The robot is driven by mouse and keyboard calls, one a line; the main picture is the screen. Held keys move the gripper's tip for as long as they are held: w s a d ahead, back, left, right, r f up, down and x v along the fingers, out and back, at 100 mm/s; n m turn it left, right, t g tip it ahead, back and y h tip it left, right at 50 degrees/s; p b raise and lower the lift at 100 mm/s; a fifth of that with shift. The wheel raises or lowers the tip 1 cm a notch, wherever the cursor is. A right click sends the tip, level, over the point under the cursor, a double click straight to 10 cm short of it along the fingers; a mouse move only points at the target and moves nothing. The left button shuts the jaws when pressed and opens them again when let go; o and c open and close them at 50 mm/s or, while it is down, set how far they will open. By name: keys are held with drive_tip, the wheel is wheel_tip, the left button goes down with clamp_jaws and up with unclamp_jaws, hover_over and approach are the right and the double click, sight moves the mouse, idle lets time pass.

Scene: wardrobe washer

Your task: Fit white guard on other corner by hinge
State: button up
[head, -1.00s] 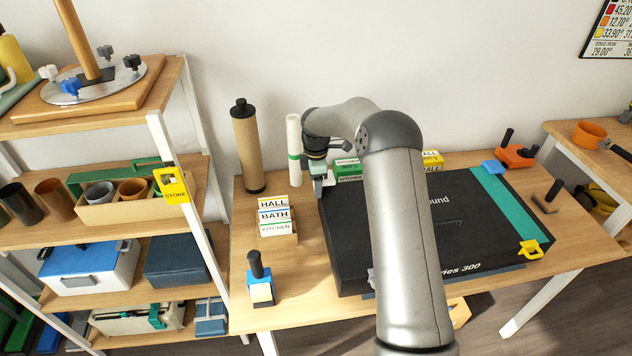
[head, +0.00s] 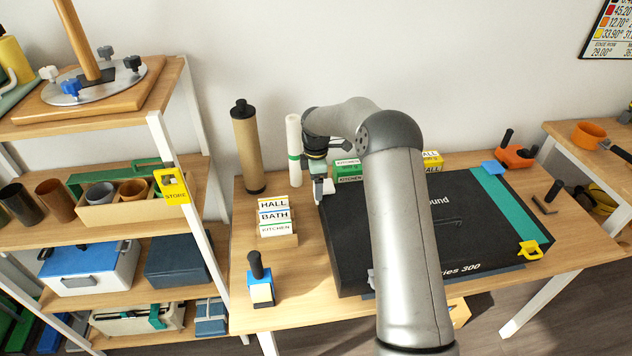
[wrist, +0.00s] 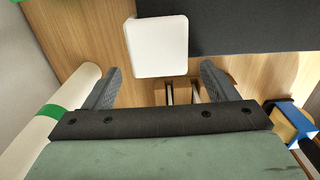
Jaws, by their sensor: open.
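The white guard (wrist: 157,45) is a small rounded block at the back-left corner of the black case (wrist: 250,28). From these views I cannot tell whether it is fully seated there. It also shows beside my gripper in the head view (head: 328,187). My gripper (wrist: 158,87) is open, with one finger on each side of the guard's near end and visible gaps to both. In the head view my gripper (head: 321,190) is low over that corner. A blue guard (head: 492,167) is at the case's back-right corner and a yellow guard (head: 530,250) at its front-right corner.
A white roll with a green band (head: 294,150) and a brown tube (head: 248,147) stand behind left. Label blocks (head: 275,217) and a blue-and-white stamp-like item (head: 260,286) stand left of the case. A green KITCHEN box (head: 348,168) is close behind my gripper.

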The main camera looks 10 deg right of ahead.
drive_tip(key=shift+r+p, duration=1.25)
drive_tip(key=shift+r, duration=1.1)
wheel_tip(320, 180, up, 17)
drive_tip(key=b, duration=0.2)
drive_tip(key=s+a+r+m, duration=0.1)
drive_tip(key=s+r+m, duration=0.1)
drive_tip(key=s, duration=0.4)
drive_tip(key=s+a+r+m, duration=0.1)
drive_tip(key=s+r+m, duration=0.15)
drive_tip(key=s, duration=0.25)
drive_tip(key=s+f+m, duration=0.3)
drive_tip(key=s+m, duration=0.1)
drive_tip(key=s, duration=0.6)
drive_tip(key=s+d+f+m, duration=0.1)
drive_tip(key=s+f+m, duration=0.2)
drive_tip(key=s, duration=0.8)
drive_tip(key=s+f+m, duration=0.4)
drive_tip(key=s+m, duration=0.2)
drive_tip(key=s, duration=0.5)
drive_tip(key=shift+d+t, duration=0.3)
drive_tip(key=shift+d, duration=0.05)
